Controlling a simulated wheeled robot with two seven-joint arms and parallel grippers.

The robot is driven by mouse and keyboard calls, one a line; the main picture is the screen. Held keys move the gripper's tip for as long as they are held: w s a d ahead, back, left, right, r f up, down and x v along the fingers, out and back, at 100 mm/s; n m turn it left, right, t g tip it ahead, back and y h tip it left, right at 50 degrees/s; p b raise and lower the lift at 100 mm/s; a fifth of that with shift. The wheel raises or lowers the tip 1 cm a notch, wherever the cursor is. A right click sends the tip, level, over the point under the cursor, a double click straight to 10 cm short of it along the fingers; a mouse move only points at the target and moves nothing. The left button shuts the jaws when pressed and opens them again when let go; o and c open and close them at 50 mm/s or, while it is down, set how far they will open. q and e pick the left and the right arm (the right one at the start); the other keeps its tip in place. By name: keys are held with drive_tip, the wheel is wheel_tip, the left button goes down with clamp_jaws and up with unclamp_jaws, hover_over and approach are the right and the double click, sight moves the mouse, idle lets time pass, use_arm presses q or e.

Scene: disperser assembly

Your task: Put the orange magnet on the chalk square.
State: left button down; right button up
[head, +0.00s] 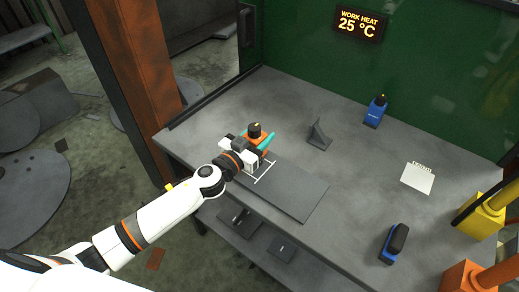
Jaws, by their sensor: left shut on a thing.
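The orange magnet (262,153) has a dark round knob on top and stands over the left end of a dark flat plate. My left gripper (266,143), with teal fingers, is shut on it. The chalk square (268,172) shows as white lines on the plate, just under and in front of the gripper. Part of the square is hidden behind the gripper and arm. I cannot tell whether the magnet touches the plate. My right gripper is not in the view.
The grey table (350,220) also holds a dark angled bracket (318,135), a blue magnet (375,112) at the back, another blue piece (394,243) at the front right and a white card (417,178). Yellow posts (481,218) and orange posts (466,277) stand at the right edge.

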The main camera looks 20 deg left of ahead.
use_arm(q)
wheel_tip(320, 180, down, 3)
drive_tip(key=shift+f+b, duration=0.1)
drive_tip(key=shift+b, duration=0.7)
drive_tip(key=shift+f, duration=0.1)
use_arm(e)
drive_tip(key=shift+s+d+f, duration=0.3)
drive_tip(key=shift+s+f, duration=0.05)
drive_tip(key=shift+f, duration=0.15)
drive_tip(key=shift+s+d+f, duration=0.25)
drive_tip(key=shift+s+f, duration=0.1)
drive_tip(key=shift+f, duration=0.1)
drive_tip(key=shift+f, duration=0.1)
use_arm(q)
drive_tip(key=c, duration=1.1)
unclamp_jaws()
drive_tip(key=shift+f, duration=0.35)
drive_tip(key=o, duration=0.4)
drive_tip(key=shift+r, duration=0.1)
drive_tip(key=shift+s, duration=0.1)
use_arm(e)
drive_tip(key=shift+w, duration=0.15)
